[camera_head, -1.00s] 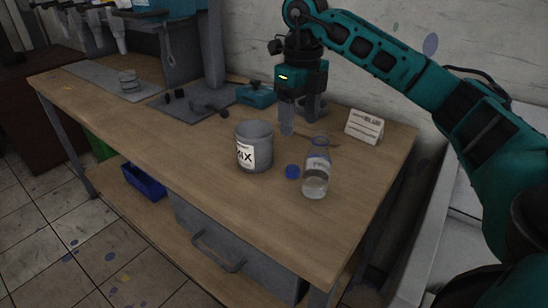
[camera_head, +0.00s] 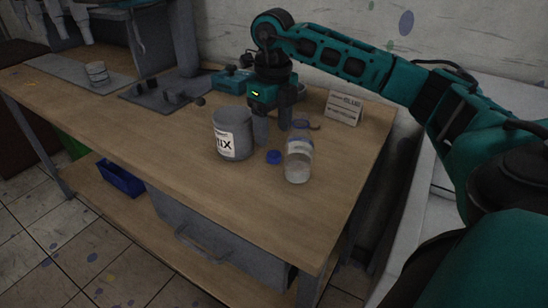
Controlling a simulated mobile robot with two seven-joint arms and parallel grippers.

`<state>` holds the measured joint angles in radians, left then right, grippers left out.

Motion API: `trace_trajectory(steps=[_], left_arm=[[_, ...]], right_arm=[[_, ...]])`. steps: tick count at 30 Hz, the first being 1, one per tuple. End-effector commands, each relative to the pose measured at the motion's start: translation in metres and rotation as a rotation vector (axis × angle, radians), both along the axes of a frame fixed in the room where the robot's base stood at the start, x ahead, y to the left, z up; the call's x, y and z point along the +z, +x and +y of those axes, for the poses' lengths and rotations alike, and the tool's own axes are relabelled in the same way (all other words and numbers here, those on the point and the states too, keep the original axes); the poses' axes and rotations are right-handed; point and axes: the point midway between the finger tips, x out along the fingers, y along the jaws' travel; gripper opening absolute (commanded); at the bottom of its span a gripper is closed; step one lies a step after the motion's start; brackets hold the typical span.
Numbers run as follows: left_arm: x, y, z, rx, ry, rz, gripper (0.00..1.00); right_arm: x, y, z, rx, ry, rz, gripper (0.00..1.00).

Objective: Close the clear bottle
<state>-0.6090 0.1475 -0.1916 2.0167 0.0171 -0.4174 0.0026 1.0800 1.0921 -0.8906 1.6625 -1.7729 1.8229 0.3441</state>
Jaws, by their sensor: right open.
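The clear bottle (camera_head: 299,166) stands upright on the wooden table, with a pale label and some greyish content low inside. Its top appears open, with a bluish rim. A small blue cap (camera_head: 274,157) lies on the table just left of the bottle. My right gripper (camera_head: 273,134) points down behind the cap, between the grey pot and the bottle. Its fingers are apart and nothing shows between them. The bottle's neck partly overlaps the far finger's area in the picture. My left gripper is out of view.
A grey pot (camera_head: 232,135) marked MIX stands close left of the gripper. A white sign card (camera_head: 343,108) stands behind right of the bottle. A small clear jar (camera_head: 97,74) and a teal device (camera_head: 229,81) are farther back. The table's front (camera_head: 200,177) is clear.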

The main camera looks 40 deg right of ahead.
Motion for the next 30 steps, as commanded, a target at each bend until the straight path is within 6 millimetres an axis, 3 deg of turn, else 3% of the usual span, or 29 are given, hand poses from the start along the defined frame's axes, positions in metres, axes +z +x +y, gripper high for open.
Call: trace_trajectory(steps=[3,14,24,30], left_arm=[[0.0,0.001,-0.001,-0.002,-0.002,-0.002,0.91],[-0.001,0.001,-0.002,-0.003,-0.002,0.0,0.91],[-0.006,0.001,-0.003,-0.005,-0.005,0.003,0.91],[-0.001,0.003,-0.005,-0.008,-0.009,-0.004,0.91]], right_arm=[[-0.009,0.0,0.0,0.0,-0.001,0.0,0.66],[-0.013,0.0,0.0,0.0,-0.001,0.0,0.66],[-0.059,0.002,-0.003,-0.001,-0.001,0.001,0.66],[-0.062,0.002,-0.003,-0.001,-0.001,-0.001,0.66]])
